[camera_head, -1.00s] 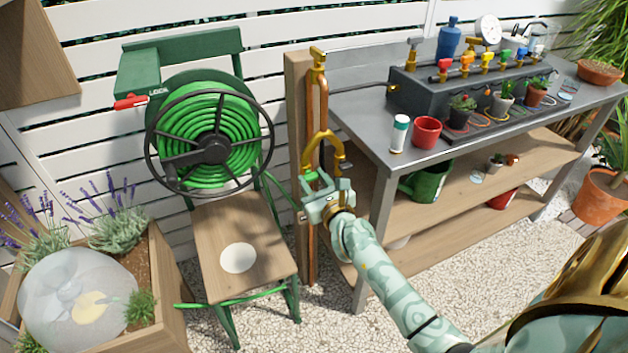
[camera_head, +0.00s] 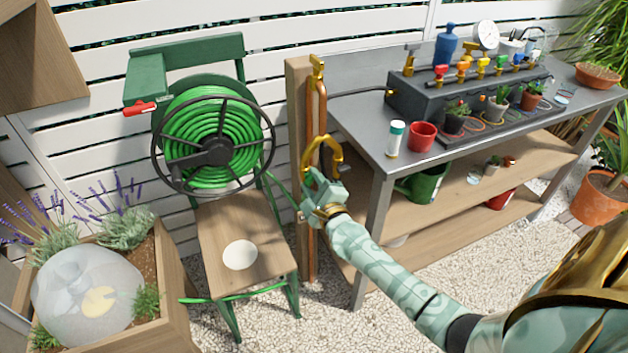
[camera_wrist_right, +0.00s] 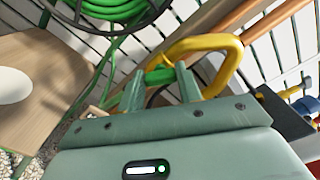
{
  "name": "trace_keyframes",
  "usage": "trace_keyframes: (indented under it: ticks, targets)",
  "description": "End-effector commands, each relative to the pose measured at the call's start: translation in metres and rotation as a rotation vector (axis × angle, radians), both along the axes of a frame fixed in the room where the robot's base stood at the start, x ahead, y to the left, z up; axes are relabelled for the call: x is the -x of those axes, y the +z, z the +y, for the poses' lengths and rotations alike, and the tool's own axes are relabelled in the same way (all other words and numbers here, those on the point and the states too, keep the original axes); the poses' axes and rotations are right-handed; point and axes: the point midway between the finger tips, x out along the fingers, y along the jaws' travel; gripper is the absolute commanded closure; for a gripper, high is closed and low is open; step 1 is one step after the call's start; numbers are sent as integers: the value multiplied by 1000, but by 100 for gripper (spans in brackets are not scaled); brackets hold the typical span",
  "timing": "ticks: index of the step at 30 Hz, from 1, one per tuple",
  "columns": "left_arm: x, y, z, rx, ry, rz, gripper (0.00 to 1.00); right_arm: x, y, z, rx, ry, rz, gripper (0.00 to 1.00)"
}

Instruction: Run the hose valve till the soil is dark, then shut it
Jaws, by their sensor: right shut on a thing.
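My right gripper (camera_head: 313,180) is at the upright copper pipe (camera_head: 311,240), just below a curved yellow brass piece (camera_head: 323,150). In the right wrist view its fingers (camera_wrist_right: 158,80) are shut on a small green valve handle (camera_wrist_right: 160,73) beside the yellow loop (camera_wrist_right: 222,52). The fingers hide part of the handle, so its exact angle cannot be told. A green hose (camera_head: 200,130) is coiled on a reel. Brown soil (camera_head: 140,262) shows in the wooden planter at the left. My left gripper is not in view.
The potting bench (camera_head: 365,135) stands right of the pipe, with pots and a dark manifold block (camera_head: 430,98) on top. A wooden seat (camera_head: 245,225) is left of the pipe. A clear dome (camera_head: 85,300) stands in the planter. Gravel floor (camera_head: 330,320) is open in front.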

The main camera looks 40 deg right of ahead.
Motion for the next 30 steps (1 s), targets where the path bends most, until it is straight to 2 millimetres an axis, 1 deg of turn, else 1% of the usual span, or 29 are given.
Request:
trace_keyframes:
  ticks: [1, 9, 15, 22, 30]
  targets:
    - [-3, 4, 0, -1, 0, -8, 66, 0, 3, 1, 42, 3, 9, 88]
    - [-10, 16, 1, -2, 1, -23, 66, 0, 2, 1, 269, 3, 65, 88]
    - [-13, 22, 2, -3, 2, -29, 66, 0, 0, 1, 396, 2, 97, 88]
    - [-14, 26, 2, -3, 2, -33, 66, 0, -1, 2, 488, 3, 118, 88]
    - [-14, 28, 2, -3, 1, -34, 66, 0, -3, 2, 525, 3, 128, 88]
